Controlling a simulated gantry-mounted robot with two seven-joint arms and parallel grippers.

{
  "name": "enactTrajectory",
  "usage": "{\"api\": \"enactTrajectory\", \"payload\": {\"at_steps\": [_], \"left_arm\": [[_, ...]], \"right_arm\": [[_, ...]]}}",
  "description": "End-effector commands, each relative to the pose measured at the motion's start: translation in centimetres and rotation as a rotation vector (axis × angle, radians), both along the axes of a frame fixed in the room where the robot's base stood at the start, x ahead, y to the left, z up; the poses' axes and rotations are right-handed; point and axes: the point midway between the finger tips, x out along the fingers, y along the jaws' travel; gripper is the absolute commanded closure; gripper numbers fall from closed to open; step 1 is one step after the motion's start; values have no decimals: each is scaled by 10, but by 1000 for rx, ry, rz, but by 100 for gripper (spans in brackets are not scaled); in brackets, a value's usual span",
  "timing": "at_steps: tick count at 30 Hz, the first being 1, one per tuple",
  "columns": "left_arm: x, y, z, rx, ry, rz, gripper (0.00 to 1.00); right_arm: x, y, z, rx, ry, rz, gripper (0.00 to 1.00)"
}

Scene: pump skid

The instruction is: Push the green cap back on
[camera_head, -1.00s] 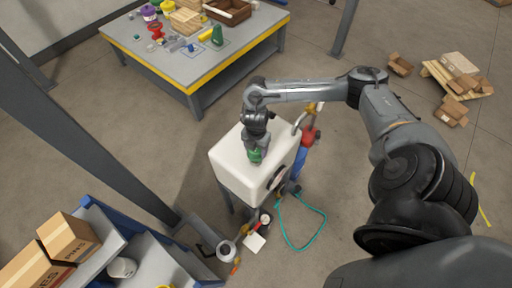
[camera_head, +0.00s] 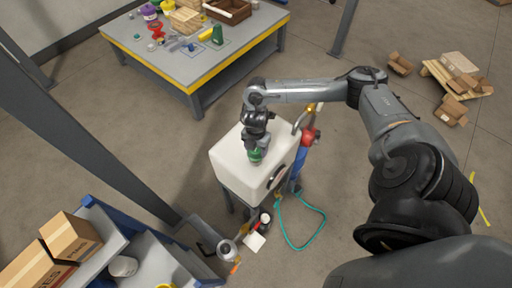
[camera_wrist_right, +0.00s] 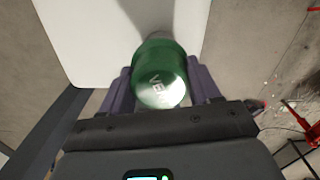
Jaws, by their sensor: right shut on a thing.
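The green cap (camera_head: 255,155) is at the top of the white tank (camera_head: 236,172) in the head view. In the right wrist view the cap (camera_wrist_right: 160,76) is round, with pale lettering on its face, and sits between the two fingers. My right gripper (camera_head: 256,149) is shut on the cap from above. It also shows in the right wrist view (camera_wrist_right: 160,88), one finger on each side of the cap. The cap hides the tank's opening, so I cannot tell whether it is seated. My left gripper is not in view.
A grey workbench (camera_head: 187,68) with a yellow edge and several items stands behind the tank. A teal hose (camera_head: 303,246) lies on the floor beside it. A blue-framed shelf (camera_head: 120,232) with boxes is at front left. Boxes on a pallet (camera_head: 436,72) lie at far right.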

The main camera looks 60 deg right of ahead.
Motion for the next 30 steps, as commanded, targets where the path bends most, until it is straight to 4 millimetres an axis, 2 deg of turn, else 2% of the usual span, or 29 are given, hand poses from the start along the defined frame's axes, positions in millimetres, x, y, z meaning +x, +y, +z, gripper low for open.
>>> {"api": "enactTrajectory", "payload": {"at_steps": [14,30], "left_arm": [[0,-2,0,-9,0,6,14],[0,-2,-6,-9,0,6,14]], "right_arm": [[0,0,-2,0,0,0,75],[0,0,-12,0,1,0,75]]}}
